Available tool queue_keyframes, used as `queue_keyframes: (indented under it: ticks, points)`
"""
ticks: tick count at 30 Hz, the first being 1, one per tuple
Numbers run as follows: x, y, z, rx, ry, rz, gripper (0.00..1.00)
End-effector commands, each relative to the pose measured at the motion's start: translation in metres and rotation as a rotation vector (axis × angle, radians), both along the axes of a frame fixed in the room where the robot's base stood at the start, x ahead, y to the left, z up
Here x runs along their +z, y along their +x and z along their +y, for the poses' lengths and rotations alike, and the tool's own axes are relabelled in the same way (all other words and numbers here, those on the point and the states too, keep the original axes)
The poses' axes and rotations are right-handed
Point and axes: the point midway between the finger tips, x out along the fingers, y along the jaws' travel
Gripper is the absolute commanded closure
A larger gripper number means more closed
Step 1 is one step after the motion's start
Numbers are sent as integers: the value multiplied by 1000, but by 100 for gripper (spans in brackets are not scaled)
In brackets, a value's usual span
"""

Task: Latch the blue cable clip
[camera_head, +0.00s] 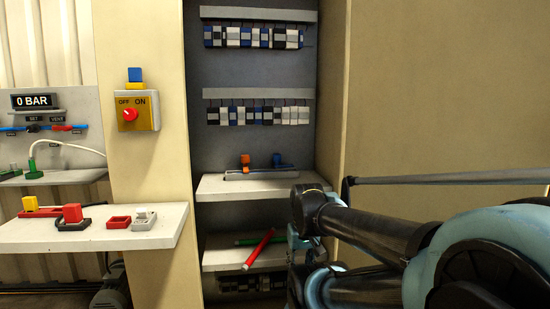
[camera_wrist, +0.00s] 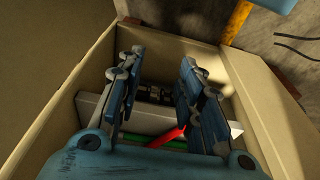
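The blue cable clip (camera_head: 277,159) stands on the upper shelf (camera_head: 218,187) of the open cabinet, at the right end of a thin grey and dark strip. An orange clip (camera_head: 245,160) stands to its left. I cannot make out the blue clip in the wrist view. My gripper shows in the wrist view (camera_wrist: 163,68), with its two blue-grey fingers apart and nothing visible between them. In the head view my gripper (camera_head: 300,243) is partly hidden by my arm, below and right of the clip, near the lower shelf.
A red stick (camera_head: 259,248) and a green stick lie on the lower shelf (camera_head: 221,258). The cabinet's right wall (camera_head: 333,110) stands close to my arm. Terminal rows (camera_head: 255,115) hang above the shelf. A side ledge (camera_head: 100,238) at left holds red and yellow parts.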

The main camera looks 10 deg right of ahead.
Motion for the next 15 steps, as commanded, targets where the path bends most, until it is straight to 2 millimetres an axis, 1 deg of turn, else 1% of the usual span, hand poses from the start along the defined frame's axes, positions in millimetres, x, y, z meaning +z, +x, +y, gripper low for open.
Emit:
queue_keyframes:
  ticks: [1,2,3,5,7,8,11,12,14,15]
  points:
    - [0,0,0,0,0,0,53]
    - [5,-5,0,1,0,-8,49]
    - [9,-6,0,3,0,-10,49]
    - [18,-2,0,10,-2,-9,49]
    - [34,9,0,24,-4,-4,49]
    - [43,15,2,31,-6,-1,49]
    - [80,39,5,65,-10,10,49]
    - [96,50,5,80,-13,15,49]
    - [119,66,5,102,-16,23,49]
    - [135,77,5,116,-19,28,49]
